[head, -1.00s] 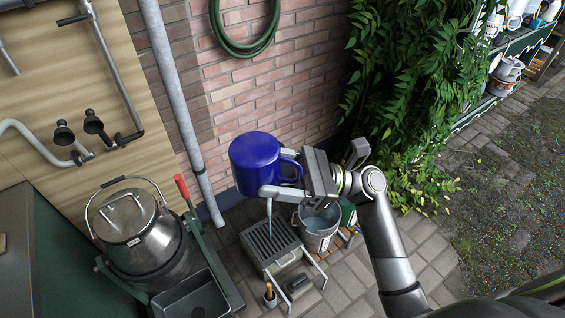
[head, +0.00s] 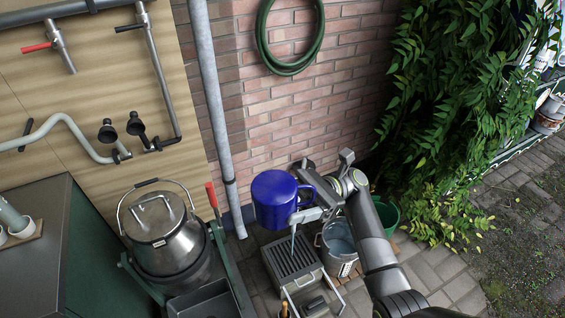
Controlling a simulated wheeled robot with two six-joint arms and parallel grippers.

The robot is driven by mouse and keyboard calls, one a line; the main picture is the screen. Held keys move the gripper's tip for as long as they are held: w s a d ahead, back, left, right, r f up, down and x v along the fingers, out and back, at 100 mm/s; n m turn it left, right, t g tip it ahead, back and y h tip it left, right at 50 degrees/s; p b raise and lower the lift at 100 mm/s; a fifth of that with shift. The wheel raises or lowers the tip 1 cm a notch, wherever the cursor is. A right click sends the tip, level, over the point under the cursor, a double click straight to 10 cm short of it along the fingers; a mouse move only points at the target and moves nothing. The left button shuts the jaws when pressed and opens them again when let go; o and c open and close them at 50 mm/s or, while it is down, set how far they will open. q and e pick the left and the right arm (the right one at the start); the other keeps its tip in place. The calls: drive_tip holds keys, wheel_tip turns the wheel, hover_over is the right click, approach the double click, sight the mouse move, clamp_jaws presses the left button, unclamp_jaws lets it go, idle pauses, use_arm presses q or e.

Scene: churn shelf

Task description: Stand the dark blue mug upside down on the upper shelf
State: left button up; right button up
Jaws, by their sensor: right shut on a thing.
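The dark blue mug (head: 273,201) hangs in the air near the middle of the head view, its handle on the right. Its upper face looks closed and smooth, as if the base is up. My right gripper (head: 303,213) is shut on the mug at its handle side. The mug is above a grey slatted stand (head: 290,258) and clear of it. Only a part of a shelf unit (head: 519,147) with pots shows at the right edge, partly behind ivy; I cannot tell its upper shelf clearly. My left gripper is not in view.
A steel churn (head: 160,235) stands on a green frame at the lower left. A bucket (head: 339,244) stands right of the slatted stand. Ivy (head: 445,90) hangs between the mug and the shelf unit. Paving at the right is clear.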

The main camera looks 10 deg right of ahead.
drive_tip(key=shift+t, duration=0.4)
drive_tip(key=s+d+f+m+t+h, duration=0.1)
drive_tip(key=d+m+t+h, duration=0.3)
drive_tip(key=t, duration=1)
drive_tip(key=s+d+f+m+t+h, duration=0.1)
drive_tip(key=d+m+t+h, duration=0.4)
drive_tip(key=d+m+t, duration=0.5)
drive_tip(key=s+m+t, duration=0.1)
drive_tip(key=m+t, duration=0.2)
drive_tip(key=t, duration=0.2)
drive_tip(key=shift+d+m, duration=0.4)
